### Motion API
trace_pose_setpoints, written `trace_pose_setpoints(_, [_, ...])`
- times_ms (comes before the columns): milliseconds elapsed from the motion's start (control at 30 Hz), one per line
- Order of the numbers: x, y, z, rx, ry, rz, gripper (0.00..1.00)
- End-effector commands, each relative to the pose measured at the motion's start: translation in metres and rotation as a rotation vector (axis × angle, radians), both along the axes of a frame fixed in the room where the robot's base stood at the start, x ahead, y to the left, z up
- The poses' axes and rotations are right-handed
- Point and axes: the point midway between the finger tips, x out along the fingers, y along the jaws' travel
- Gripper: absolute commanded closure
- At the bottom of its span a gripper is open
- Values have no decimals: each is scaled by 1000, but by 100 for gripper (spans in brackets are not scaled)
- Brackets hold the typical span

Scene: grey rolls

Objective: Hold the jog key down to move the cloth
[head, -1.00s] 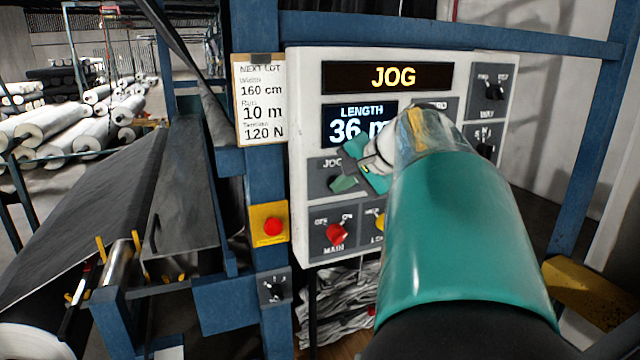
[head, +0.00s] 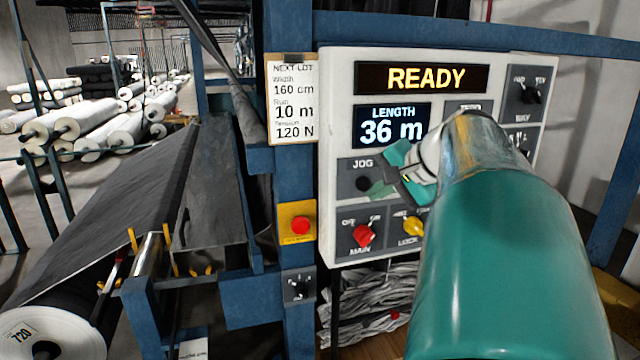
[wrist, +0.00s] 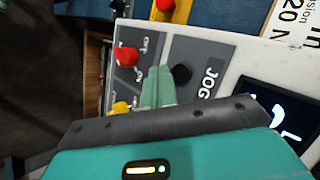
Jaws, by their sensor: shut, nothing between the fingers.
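The jog key (head: 364,183) is a round black button under the JOG label on the white control panel (head: 335,120). It also shows in the wrist view (wrist: 182,74). My gripper (head: 380,190) is shut and empty, its teal fingertips just right of and a little below the key in the head view. The upper display (head: 437,78) reads READY and the length display (head: 391,125) reads 36 m. The dark cloth (head: 120,215) runs down to a roll at the lower left.
Below the key are the red MAIN knob (head: 363,236) and the yellow LOCK knob (head: 412,226). A red button on a yellow plate (head: 299,224) is on the blue post. A lot card (head: 292,105) reads 160 cm, 10 m, 120 N.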

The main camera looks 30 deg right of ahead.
Motion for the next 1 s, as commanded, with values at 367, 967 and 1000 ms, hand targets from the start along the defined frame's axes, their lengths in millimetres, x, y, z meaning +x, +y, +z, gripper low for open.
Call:
trace_pose_setpoints(367, [-31,10,0,-1,0,1,100])
trace_pose_setpoints(967, [-29,16,-7,-11,4,17,100])
trace_pose_setpoints(1000, [-24,21,-13,-20,10,33,100])
